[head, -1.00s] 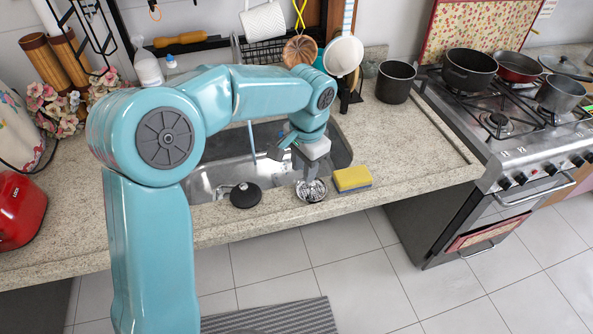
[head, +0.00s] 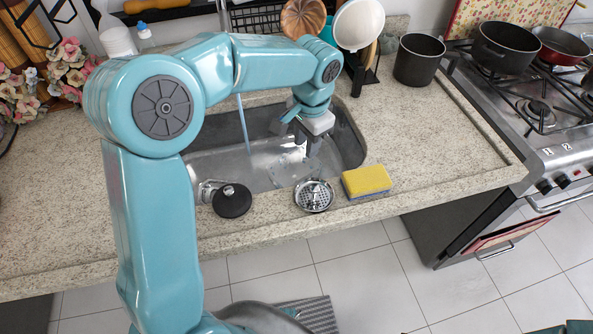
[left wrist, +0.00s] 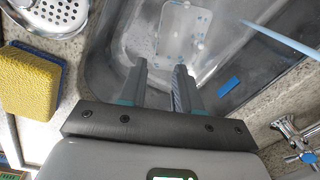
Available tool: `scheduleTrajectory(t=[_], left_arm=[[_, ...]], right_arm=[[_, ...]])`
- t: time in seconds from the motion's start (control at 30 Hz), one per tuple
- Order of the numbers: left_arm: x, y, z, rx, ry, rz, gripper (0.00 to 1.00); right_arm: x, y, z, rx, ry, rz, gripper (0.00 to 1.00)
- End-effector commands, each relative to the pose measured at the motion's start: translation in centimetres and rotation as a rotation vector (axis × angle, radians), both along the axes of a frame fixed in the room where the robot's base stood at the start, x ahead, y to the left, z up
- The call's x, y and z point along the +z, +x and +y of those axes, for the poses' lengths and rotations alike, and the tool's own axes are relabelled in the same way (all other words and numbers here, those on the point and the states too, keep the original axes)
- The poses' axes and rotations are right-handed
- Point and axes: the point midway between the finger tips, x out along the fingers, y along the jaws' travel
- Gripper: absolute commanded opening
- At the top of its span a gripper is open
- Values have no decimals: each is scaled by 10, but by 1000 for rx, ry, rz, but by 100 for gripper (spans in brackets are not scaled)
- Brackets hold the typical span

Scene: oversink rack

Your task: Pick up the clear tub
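The clear tub (left wrist: 180,28) lies in the sink basin, see-through with a pale outline and small blue marks. It shows faintly in the head view (head: 287,172), below my left gripper. My left gripper (head: 300,143) is over the basin, fingers pointing down. In the left wrist view, its two fingers (left wrist: 161,66) are apart with nothing between them, and the tub is beyond their tips. My right gripper is not in view.
A yellow sponge (head: 367,180), a metal strainer (head: 314,196) and a black round stopper (head: 232,201) sit along the sink's front edge. A thin blue stick (head: 243,122) leans in the sink (head: 225,165). A black pot (head: 418,60) stands at the back right.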

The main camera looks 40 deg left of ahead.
Motion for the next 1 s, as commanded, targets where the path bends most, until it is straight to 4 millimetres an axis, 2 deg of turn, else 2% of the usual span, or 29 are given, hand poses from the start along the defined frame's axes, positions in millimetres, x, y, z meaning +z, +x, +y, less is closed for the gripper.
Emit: scheduleTrajectory(t=[0.4, 0.67, 0.9, 1.0], left_arm=[[-89, -4, 2, -1, -1, 4, 33], [-112, -1, 3, -1, 0, 2, 33], [-149, 1, 5, 0, -1, 3, 33], [-157, 2, 7, 0, -2, 2, 33]], right_arm=[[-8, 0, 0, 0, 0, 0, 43], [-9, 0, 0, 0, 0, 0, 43], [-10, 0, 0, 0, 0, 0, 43], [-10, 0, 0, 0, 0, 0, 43]])
